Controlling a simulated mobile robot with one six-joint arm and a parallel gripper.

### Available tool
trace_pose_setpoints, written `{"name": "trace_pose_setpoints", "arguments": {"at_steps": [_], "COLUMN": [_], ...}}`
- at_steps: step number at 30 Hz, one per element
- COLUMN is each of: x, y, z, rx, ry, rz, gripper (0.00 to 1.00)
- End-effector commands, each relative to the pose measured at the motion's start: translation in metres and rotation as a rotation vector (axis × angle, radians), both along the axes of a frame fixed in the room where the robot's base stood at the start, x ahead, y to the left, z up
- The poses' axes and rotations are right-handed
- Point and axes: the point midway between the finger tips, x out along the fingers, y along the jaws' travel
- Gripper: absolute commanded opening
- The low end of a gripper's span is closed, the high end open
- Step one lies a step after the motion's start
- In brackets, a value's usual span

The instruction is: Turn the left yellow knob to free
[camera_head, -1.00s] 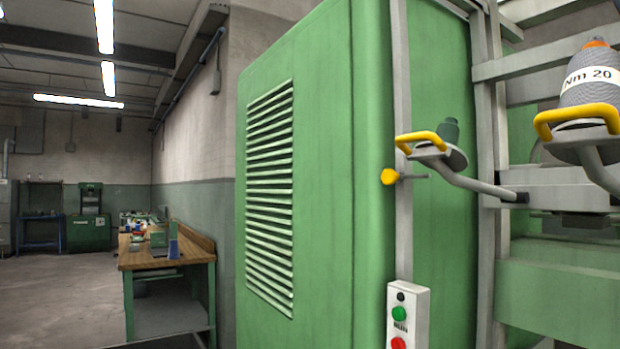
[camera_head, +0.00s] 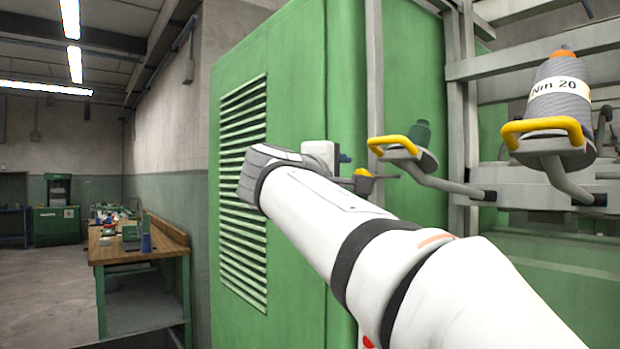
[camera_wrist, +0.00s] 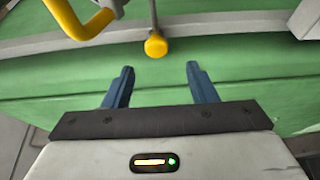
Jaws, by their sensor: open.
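The left yellow knob (camera_head: 363,172) sits on a thin metal rod beside the green machine's grey upright, partly hidden by my arm. In the wrist view the knob (camera_wrist: 156,45) shows as a rounded yellow end at top centre. My gripper (camera_wrist: 160,70) is open and empty, its two dark blue fingers pointing toward the knob. The knob appears just beyond the gap between the fingertips, and no contact shows. In the head view the fingertips (camera_head: 345,158) show small, close to the knob.
A grey "Nm 20" cone (camera_head: 560,95) stands farther right. A workbench (camera_head: 140,252) is at left.

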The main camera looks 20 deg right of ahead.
Motion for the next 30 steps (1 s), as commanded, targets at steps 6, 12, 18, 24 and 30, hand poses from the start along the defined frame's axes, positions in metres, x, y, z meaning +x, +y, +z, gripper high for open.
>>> {"name": "trace_pose_setpoints", "arguments": {"at_steps": [6, 12, 18, 24, 30], "x": [0.018, 0.039, 0.05, 0.051, 0.051], "y": [-0.021, -0.044, -0.055, -0.056, -0.055], "z": [0.005, 0.005, 0.004, 0.004, 0.004], "rx": [-0.013, -0.012, -0.01, -0.009, -0.009], "ry": [-0.004, -0.004, -0.005, -0.006, -0.006], "rz": [-0.008, -0.004, -0.001, 0.0, 0.001], "gripper": [0.52, 0.52, 0.52, 0.52, 0.42]}}
